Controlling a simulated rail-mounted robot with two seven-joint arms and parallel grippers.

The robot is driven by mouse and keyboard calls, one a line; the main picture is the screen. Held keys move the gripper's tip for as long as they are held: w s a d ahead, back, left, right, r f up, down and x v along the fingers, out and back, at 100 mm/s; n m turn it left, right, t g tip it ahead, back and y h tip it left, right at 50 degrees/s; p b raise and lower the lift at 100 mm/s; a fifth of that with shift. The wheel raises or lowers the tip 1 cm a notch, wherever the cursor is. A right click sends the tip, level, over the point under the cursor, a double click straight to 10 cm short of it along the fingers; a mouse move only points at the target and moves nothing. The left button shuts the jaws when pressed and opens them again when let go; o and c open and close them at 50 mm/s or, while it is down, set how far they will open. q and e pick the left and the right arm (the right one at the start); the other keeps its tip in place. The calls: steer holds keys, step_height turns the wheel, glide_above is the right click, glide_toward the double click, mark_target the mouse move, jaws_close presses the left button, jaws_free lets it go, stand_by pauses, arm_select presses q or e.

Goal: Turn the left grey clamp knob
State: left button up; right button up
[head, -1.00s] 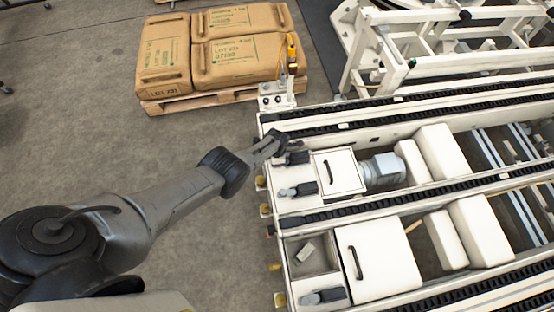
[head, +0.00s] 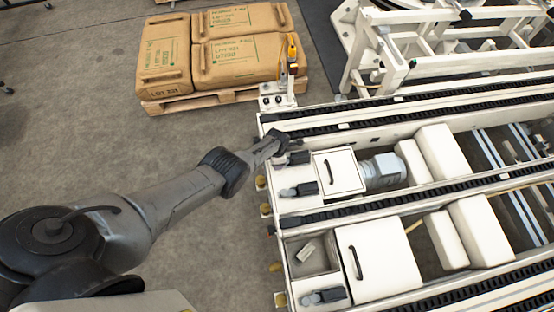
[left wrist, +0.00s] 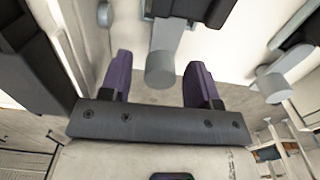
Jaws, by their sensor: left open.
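The left grey clamp knob (left wrist: 160,70) shows in the left wrist view as a grey rod with a rounded end, hanging from a clamp on the cream frame. My left gripper (left wrist: 158,80) is open, with one purple-padded finger on each side of the knob and visible gaps to both. In the head view my left gripper (head: 277,145) is at the uppermost clamp (head: 299,158) on the conveyor's near end and partly hides its knob. A second grey knob (left wrist: 270,84) is to the right in the wrist view. My right gripper is not in view.
Two further clamps, a middle one (head: 304,188) and a lower one (head: 326,296), sit along the conveyor's end. A cover with a black handle (head: 339,174) is beside the upper clamps. Sacks (head: 235,52) lie on a pallet (head: 200,101) behind. The floor left of the conveyor is clear.

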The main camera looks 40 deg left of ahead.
arm_select(q)
step_height(320, 180, up, 14)
steer(key=p, duration=1.2)
steer(key=shift+p, duration=0.4)
steer(key=shift+f, duration=0.1)
